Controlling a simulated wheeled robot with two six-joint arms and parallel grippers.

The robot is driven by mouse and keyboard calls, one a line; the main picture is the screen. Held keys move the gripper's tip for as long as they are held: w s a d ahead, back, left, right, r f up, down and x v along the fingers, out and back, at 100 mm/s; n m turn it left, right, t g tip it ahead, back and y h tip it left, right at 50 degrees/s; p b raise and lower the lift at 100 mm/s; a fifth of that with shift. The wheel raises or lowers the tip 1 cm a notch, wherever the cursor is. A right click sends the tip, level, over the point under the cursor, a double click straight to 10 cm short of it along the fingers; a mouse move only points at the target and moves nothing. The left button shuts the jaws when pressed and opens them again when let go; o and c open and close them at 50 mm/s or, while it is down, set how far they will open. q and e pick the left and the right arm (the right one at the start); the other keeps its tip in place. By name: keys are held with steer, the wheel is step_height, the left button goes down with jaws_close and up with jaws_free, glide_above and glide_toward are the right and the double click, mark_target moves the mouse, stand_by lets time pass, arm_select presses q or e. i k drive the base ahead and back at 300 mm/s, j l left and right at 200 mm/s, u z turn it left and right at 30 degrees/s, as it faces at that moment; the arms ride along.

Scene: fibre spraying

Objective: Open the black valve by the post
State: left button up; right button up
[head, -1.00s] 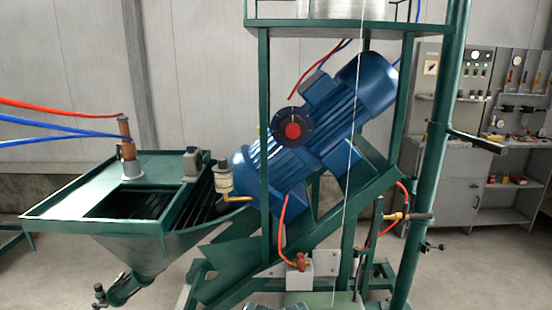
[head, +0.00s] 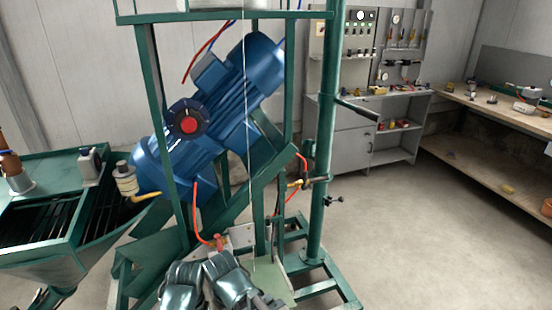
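A small black valve (head: 334,201) sits at the right side of the green upright post (head: 324,150), below its middle. Left of the post is a brass fitting (head: 296,185) with a dark handle (head: 316,181) reaching across toward the post. A red hose runs to this fitting. The small size hides whether either is open or shut. Grey parts of my own arms show at the bottom, left of the post and well apart from the valve. I can make out no gripper fingers there.
A green frame carries a blue motor (head: 215,115) left of the post. A black lever (head: 357,110) sticks out right from the post. A hopper (head: 40,235) stands at left. A grey cabinet (head: 340,140) and wooden bench (head: 480,130) stand behind. Floor right of the post is clear.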

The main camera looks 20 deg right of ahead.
mark_target(305, 187)
steer(key=i+l+z, duration=0.15)
steer(key=l, duration=0.25)
steer(key=i+l+z, duration=0.15)
steer(key=l, duration=0.2)
steer(key=i+l+z, duration=0.15)
steer(key=l, duration=0.2)
